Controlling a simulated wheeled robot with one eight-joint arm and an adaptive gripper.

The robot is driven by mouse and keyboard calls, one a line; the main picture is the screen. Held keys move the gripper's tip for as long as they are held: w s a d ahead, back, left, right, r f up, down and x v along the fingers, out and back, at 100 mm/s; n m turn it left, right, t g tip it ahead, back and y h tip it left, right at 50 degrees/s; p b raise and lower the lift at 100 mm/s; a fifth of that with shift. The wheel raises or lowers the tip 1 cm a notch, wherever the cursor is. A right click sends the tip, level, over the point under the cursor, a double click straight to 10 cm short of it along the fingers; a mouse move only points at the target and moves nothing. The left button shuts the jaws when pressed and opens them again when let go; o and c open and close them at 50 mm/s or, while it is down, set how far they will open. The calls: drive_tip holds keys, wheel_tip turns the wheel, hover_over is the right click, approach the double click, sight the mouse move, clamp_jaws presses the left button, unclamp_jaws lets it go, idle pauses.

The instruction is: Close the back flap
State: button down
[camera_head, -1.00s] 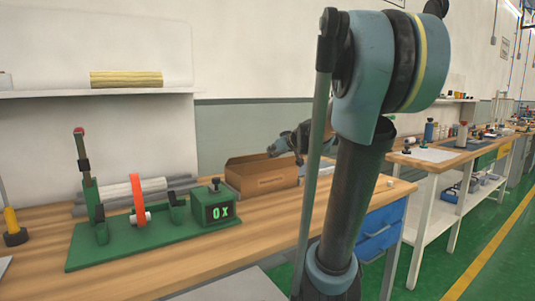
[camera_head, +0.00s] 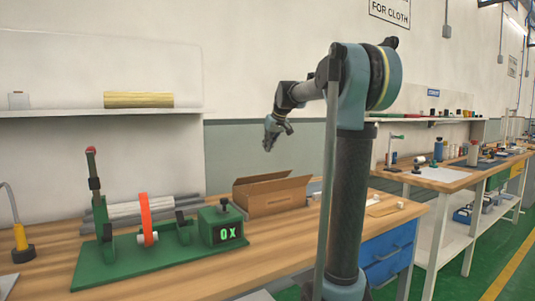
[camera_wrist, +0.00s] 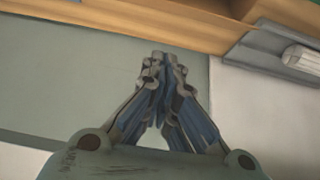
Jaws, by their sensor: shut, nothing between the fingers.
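An open cardboard box (camera_head: 278,202) stands on the wooden workbench in the head view, left of my arm. Its back flap (camera_head: 263,178) shows along the far side, tilted up; how far it leans is hard to tell. My gripper (camera_head: 268,146) is in the air above and behind the box, against the wall, apart from the cardboard. In the wrist view my gripper (camera_wrist: 162,58) has its fingertips together with nothing between them. Part of a brown, box-like surface (camera_wrist: 160,18) crosses the top of that view.
A shelf (camera_head: 80,112) is on the wall above. Small items lie on the bench right of the box.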

hover_over(266, 175)
drive_tip(key=w+a, duration=0.1)
drive_tip(key=w, duration=0.2)
wheel_tip(266, 175, down, 6)
drive_tip(key=s+f, duration=0.2)
drive_tip(key=shift+d+f, duration=0.3)
drive_tip(key=shift+f, duration=0.1)
drive_tip(key=shift+s+d+f, duration=0.2)
drive_tip(key=shift+s+f, duration=0.1)
drive_tip(key=shift+f, duration=0.2)
drive_tip(key=shift+s, duration=0.1)
drive_tip(key=shift+s+d+f+t+y, duration=0.2)
drive_tip(key=shift+t+y, duration=0.1)
drive_tip(key=shift+t, duration=0.1)
